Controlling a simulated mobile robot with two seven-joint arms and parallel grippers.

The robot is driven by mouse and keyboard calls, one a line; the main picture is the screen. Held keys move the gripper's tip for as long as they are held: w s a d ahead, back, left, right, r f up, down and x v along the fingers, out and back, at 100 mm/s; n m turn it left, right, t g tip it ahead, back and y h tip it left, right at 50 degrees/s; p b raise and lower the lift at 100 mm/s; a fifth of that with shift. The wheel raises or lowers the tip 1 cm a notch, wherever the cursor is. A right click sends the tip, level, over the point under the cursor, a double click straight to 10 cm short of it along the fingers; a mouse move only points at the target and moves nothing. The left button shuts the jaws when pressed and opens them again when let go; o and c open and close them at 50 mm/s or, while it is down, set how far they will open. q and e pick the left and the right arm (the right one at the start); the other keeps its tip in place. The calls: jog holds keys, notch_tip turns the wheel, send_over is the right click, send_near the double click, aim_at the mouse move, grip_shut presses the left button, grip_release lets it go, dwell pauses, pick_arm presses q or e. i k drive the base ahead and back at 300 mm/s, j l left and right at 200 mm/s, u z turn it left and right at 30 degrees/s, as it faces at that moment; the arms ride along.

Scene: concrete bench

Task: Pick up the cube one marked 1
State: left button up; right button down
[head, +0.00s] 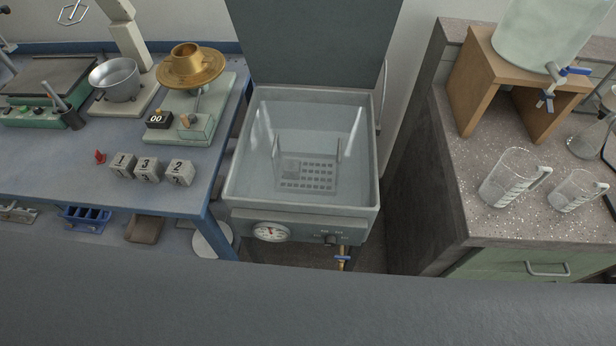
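The cube marked 1 (122,165) is a grey block on the blue bench at the left. It is the leftmost in a row of three similar cubes. The cube marked 3 (147,170) stands close to its right, and the cube marked 2 (179,173) stands to the right of that. A small red piece (100,157) stands just left of the cube marked 1. Neither of my grippers shows in the head view.
The blue bench (60,170) holds a brass-pan scale (190,68), a metal bowl (116,80) and a green device (30,112) behind the cubes. A grey open basin (300,205) stands right of the bench. A speckled counter (490,225) with glass jugs (512,178) is at the right.

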aim_at(123, 164)
jog(key=u, duration=1.55)
jog(key=k+l+z, duration=0.1)
jog(key=z, duration=0.4)
